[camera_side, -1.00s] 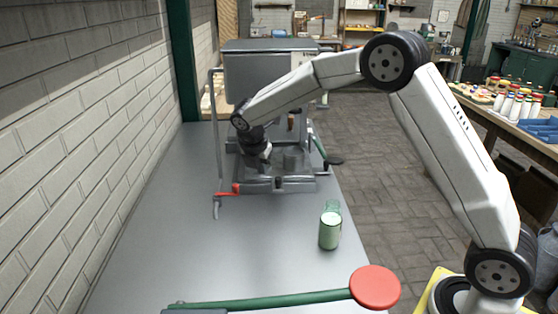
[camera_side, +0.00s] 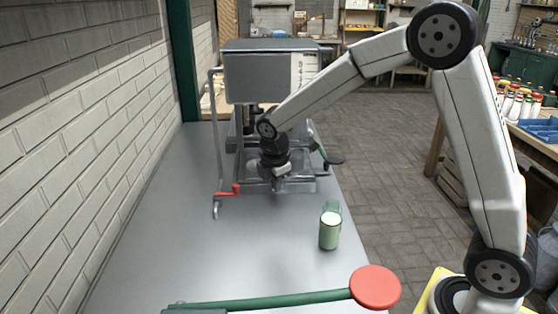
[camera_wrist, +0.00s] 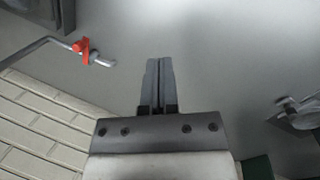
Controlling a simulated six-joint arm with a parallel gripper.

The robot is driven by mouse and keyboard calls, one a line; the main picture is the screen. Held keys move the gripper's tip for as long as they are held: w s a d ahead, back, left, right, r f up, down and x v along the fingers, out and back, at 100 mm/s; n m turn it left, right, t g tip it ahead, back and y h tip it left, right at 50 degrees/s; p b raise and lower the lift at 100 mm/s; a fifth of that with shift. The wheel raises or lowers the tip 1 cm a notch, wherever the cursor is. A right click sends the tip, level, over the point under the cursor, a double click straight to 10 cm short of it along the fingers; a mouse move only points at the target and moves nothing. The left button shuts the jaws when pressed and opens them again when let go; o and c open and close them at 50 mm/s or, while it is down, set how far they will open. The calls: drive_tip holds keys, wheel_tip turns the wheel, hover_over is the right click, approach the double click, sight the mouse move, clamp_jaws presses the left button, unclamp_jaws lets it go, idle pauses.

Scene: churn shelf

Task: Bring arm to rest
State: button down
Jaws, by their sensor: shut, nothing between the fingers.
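My gripper (camera_side: 279,180) hangs over the grey table (camera_side: 170,235), in front of the grey machine (camera_side: 268,75). In the wrist view my gripper (camera_wrist: 158,62) has its two fingers together with nothing between them, and bare grey tabletop (camera_wrist: 215,50) lies beyond them. My arm is bent in a high arch from its base at the lower right of the side view. The part of the machine's base behind the gripper is hidden.
A green-tinted glass (camera_side: 330,231) with pale contents stands near the table's right edge. A green lever with a red round knob (camera_side: 375,288) lies across the front. A brick wall (camera_side: 80,130) borders the left.

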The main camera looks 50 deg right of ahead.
drive_tip(key=s+a+f+m+y, duration=0.1)
drive_tip(key=s+f+m, duration=0.1)
drive_tip(key=s+m, duration=0.5)
drive_tip(key=s+a+f+m+t+y, duration=0.1)
drive_tip(key=s+m, duration=0.7)
drive_tip(key=s, duration=0.3)
drive_tip(key=shift+a+f, duration=0.4)
